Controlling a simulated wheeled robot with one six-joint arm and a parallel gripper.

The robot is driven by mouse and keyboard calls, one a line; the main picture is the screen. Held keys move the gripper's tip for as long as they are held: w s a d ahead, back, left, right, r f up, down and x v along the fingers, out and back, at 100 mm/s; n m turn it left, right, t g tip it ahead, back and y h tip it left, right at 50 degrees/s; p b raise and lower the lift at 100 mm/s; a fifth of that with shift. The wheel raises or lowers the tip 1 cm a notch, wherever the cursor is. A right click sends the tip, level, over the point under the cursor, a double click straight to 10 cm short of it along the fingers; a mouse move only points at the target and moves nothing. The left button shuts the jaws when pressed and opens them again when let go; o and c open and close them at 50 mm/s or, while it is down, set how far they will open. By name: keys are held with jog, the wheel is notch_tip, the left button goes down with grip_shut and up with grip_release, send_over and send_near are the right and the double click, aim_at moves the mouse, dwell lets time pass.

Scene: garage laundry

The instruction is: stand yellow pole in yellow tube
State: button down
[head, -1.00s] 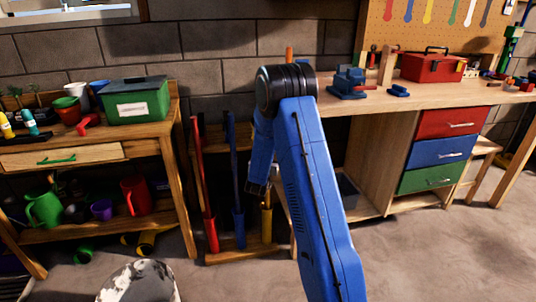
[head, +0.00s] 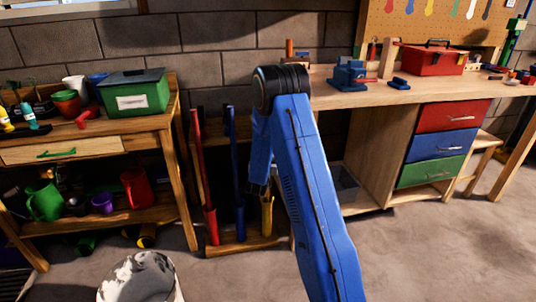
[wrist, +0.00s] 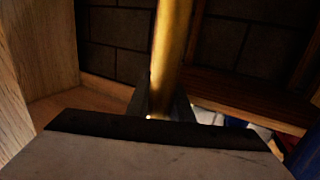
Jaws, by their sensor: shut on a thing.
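The yellow pole (wrist: 172,45) stands roughly upright in the wrist view, between the fingers of my gripper (wrist: 158,110), which is shut on it. In the head view my gripper (head: 259,189) hangs just above and left of the yellow tube (head: 267,218). The tube stands at the right of a low wooden rack (head: 244,243). My arm and gripper cover the space above the tube in the head view. I cannot tell whether the pole's lower end is inside the tube, above it or beside it.
A blue pole (head: 233,150) stands in a blue tube (head: 239,221) left of the yellow one. A red pole (head: 199,160) stands in a red tube (head: 211,227) farther left.

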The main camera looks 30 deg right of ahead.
jog(key=shift+f, duration=1.05)
jog(key=c, duration=1.5)
grip_release()
jog(key=shift+f, duration=0.1)
jog(key=shift+s+a, duration=0.1)
jog(key=v, duration=1.7)
jog(key=shift+s, duration=0.1)
